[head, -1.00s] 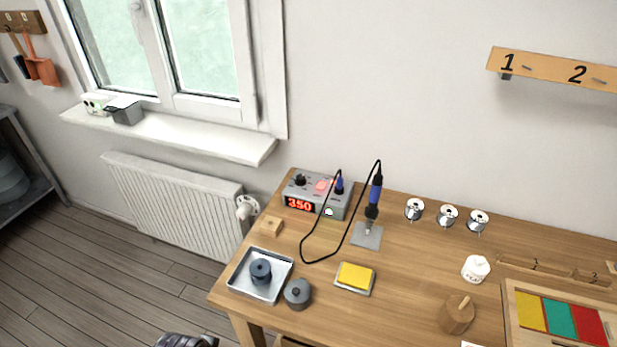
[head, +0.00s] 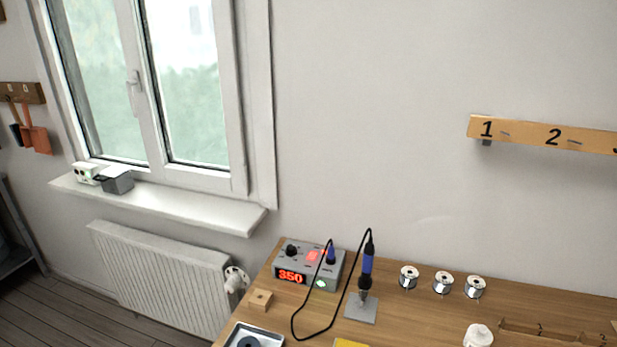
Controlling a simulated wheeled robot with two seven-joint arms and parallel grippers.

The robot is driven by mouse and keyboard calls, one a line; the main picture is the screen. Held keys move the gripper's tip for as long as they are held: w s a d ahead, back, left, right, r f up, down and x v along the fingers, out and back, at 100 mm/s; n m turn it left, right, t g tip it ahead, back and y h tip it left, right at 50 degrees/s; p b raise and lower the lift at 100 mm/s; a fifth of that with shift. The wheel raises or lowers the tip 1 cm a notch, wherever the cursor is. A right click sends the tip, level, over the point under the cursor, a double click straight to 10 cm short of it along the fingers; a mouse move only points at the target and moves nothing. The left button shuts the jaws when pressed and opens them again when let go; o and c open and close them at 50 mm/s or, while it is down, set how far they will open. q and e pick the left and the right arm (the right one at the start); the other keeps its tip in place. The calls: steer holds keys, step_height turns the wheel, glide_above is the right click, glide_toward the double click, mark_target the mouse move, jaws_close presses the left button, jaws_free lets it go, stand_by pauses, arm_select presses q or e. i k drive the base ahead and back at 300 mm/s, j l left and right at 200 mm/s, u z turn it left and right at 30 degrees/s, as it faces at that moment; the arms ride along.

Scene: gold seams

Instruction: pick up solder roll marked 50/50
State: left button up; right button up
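Three silvery solder rolls stand in a row at the back of the wooden table, right of the soldering iron: a left roll (head: 408,277), a middle roll (head: 442,282) and a right roll (head: 474,286). Their markings are too small to read, so I cannot tell which is 50/50. Neither of my grippers shows in the head view.
A soldering station (head: 308,266) reading 350 and an iron upright in its stand (head: 361,308) with a looping black cable are left of the rolls. A white bottle (head: 478,335) stands in front. A numbered wall rack (head: 540,135) hangs above. Table (head: 410,320) between is clear.

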mark_target(442, 283)
steer(key=l+z, duration=0.15)
steer(key=z, duration=0.25)
steer(key=k+l+z, duration=0.1)
steer(key=z, duration=0.3)
steer(key=l+z, duration=0.35)
